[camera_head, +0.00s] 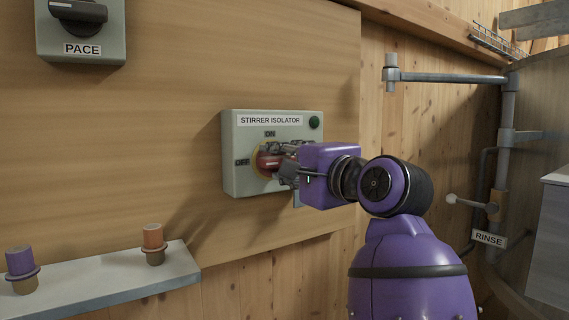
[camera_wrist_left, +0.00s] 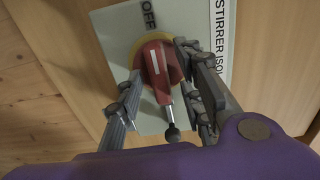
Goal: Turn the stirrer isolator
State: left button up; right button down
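The stirrer isolator (camera_head: 232,180) is a grey-green box on the wooden wall, with ON above and OFF left of its red handle (camera_head: 267,160). In the left wrist view the red handle (camera_wrist_left: 157,75) sits on a yellow disc, its white mark towards OFF. A thin rod with a dark ball end shows below the handle there. My left gripper (camera_head: 284,162) is at the handle and partly covers it. In the left wrist view my left gripper (camera_wrist_left: 158,70) has its fingers apart, one on each side of the handle; contact is unclear. My right gripper is not in view.
A PACE switch (camera_head: 80,32) is on the wall at upper left. A shelf (camera_head: 100,285) holds a purple peg (camera_head: 21,265) and an orange peg (camera_head: 153,240). Pipework with a RINSE label (camera_head: 489,239) stands at right. A green lamp (camera_head: 314,122) is on the isolator's corner.

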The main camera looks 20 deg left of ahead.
pick_arm(q)
jog(key=shift+d, duration=0.1)
jog(key=v, duration=1.2)
